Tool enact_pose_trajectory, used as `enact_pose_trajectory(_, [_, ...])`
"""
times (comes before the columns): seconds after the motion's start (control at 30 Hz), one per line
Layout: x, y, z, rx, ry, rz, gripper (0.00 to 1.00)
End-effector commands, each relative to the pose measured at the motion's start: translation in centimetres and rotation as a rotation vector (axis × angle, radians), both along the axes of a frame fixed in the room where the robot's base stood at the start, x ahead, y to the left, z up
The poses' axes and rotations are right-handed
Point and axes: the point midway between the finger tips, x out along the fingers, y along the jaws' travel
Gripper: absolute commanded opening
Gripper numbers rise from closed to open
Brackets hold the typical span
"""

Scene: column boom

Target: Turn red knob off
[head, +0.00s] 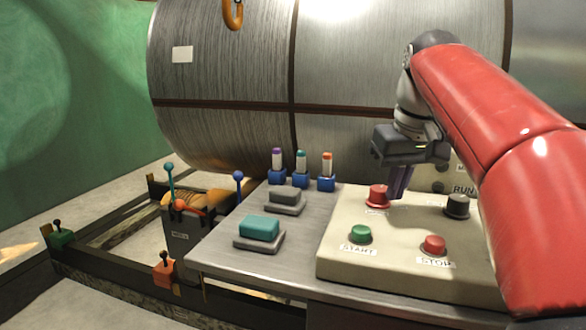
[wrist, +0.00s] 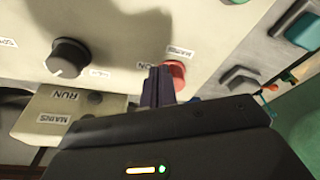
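The red knob (head: 377,195) stands on the cream control panel (head: 340,262), at its back left. In the wrist view the red knob (wrist: 177,72) is just beyond my fingertips and partly hidden by them. Labels lie beside it; one reads ON. My gripper (head: 398,184) points down just right of the knob in the head view. Its purple fingers (wrist: 158,86) are close together, with nothing seen between them. They are beside the knob, not around it; I cannot tell whether they touch it.
A black knob (head: 457,206) is on the panel's right. A green START button (head: 360,234) and red STOP button (head: 434,245) are in front. Teal (head: 260,229) and grey (head: 285,197) buttons sit left. A large metal cylinder (head: 220,80) stands behind.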

Motion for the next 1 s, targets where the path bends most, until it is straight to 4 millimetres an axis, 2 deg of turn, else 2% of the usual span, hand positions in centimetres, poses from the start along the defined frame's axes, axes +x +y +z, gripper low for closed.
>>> enact_pose_trajectory(0.43, [0.2,0.0,-0.1,0.001,-0.002,0.002,0.00])
enact_pose_trajectory(0.73, [-0.5,-0.5,0.0,0.001,-0.001,0.002,0.00])
enact_pose_trajectory(1.0, [-0.4,-0.5,2.8,0.000,-0.002,0.001,0.00])
